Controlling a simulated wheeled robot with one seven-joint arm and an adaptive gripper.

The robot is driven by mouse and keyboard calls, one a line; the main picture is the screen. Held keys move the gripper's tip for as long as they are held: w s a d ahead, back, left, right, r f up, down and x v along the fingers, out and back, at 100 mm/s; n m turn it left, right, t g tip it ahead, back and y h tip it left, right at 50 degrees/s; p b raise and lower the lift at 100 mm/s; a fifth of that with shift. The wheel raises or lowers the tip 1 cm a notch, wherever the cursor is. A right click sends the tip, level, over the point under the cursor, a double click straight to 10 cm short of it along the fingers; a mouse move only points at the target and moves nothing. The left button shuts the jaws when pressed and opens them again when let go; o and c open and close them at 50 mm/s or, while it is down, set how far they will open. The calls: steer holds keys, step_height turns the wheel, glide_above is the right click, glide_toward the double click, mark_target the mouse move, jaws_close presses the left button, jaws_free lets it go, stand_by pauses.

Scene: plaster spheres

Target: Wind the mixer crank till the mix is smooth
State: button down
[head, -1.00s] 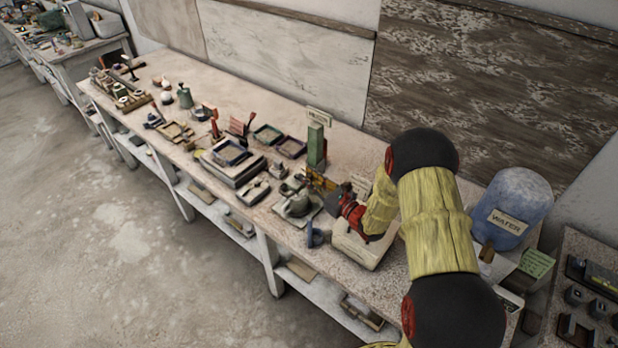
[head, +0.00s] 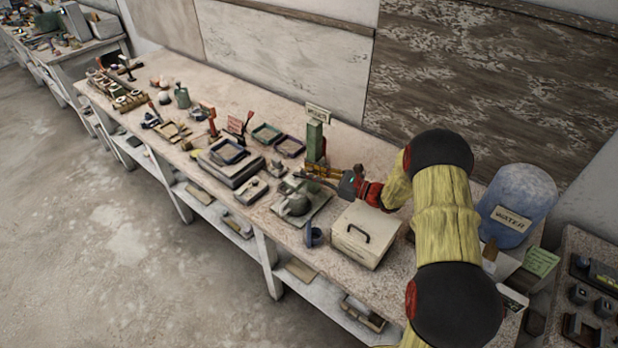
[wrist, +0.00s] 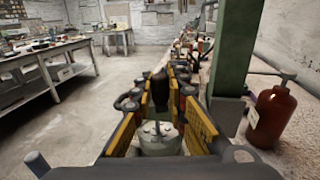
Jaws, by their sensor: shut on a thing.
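The mixer is a grey rounded pot (head: 296,204) on a flat plate on the bench, in front of a green post (head: 315,142) with a sign on top. My gripper (head: 308,178) reaches in from the right, at the pot's far side. In the wrist view my gripper (wrist: 160,96) has its yellow-padded fingers on both sides of a dark upright crank handle (wrist: 160,84) and is shut on it. A pale round part with small studs (wrist: 157,140) shows below the handle. The mix inside is not visible.
A cream box with a black handle (head: 352,236) stands right of the mixer, close under my arm. A blue water jug (head: 516,205) is farther right. Trays and tools (head: 230,153) crowd the bench to the left. A red-brown bottle (wrist: 271,112) stands right of the post.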

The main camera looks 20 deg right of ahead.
steer(key=shift+w+d+n+g+y+b, duration=0.15)
steer(key=shift+w+n+g+y+b, duration=0.5)
steer(key=shift+n+g, duration=0.65)
steer(key=shift+w+d+n+g+y+b, duration=0.2)
steer(key=shift+w+n+g+y+b, duration=0.2)
steer(key=shift+n+g+y, duration=0.85)
steer(key=shift+w+d+n+g+y+b, duration=0.15)
steer(key=shift+w+n+g+y+b, duration=0.4)
steer(key=shift+g, duration=1.3)
steer(key=shift+n+h, duration=0.25)
steer(key=shift+n, duration=0.05)
steer(key=c, duration=1.9)
jaws_free()
steer(key=shift+o, duration=0.7)
steer(key=shift+s, duration=0.1)
